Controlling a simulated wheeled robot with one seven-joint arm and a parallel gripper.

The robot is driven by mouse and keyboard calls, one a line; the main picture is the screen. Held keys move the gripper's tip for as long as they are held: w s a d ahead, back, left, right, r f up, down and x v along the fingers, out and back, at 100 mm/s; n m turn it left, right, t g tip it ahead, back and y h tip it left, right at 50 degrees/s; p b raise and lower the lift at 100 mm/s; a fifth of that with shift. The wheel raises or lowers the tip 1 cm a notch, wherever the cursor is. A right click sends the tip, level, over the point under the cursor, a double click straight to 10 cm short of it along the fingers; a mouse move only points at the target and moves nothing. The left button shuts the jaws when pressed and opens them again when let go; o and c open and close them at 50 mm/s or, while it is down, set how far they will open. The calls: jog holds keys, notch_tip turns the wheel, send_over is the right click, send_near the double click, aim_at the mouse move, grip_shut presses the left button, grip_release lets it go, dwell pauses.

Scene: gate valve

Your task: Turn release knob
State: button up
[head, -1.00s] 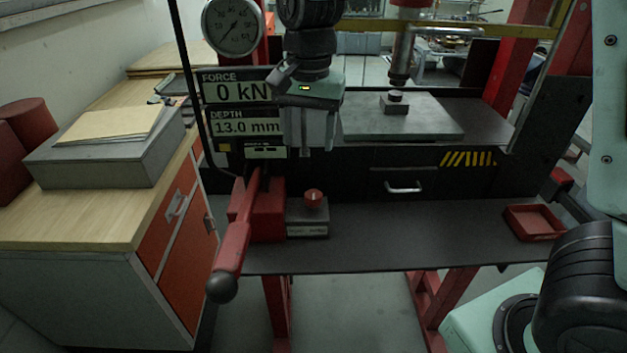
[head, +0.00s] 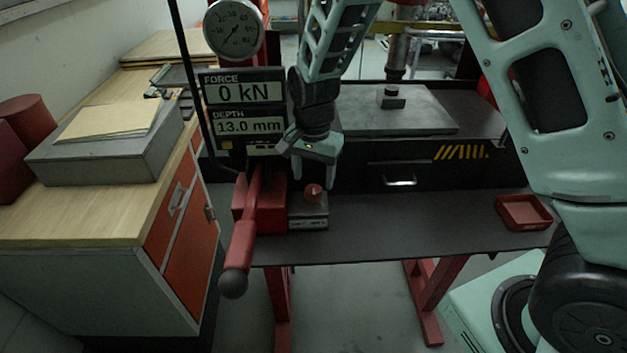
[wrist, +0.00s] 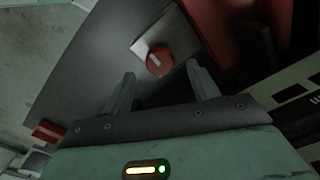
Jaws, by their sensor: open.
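The release knob (head: 313,193) is a small red knob on top of a grey block (head: 308,220) on the dark shelf, right of the red pump lever. In the wrist view the round red knob (wrist: 160,60) shows a pale pointer mark and lies just beyond my fingertips, roughly between them. My gripper (head: 312,182) is open and empty, pointing down above and just behind the knob in the head view. In the wrist view both fingers of my gripper (wrist: 160,78) are apart, and no contact with the knob shows.
The red pump lever (head: 242,243) with a dark ball end stands close left of the knob. The display (head: 243,95) reads 0 kN and 13.0 mm. A red tray (head: 523,213) sits at the shelf's right. The shelf (head: 410,222) between is clear.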

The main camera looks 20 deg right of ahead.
aim_at(313, 189)
jog(key=shift+f+p, duration=0.4)
jog(key=shift+f, duration=1.55)
jog(key=c, duration=1)
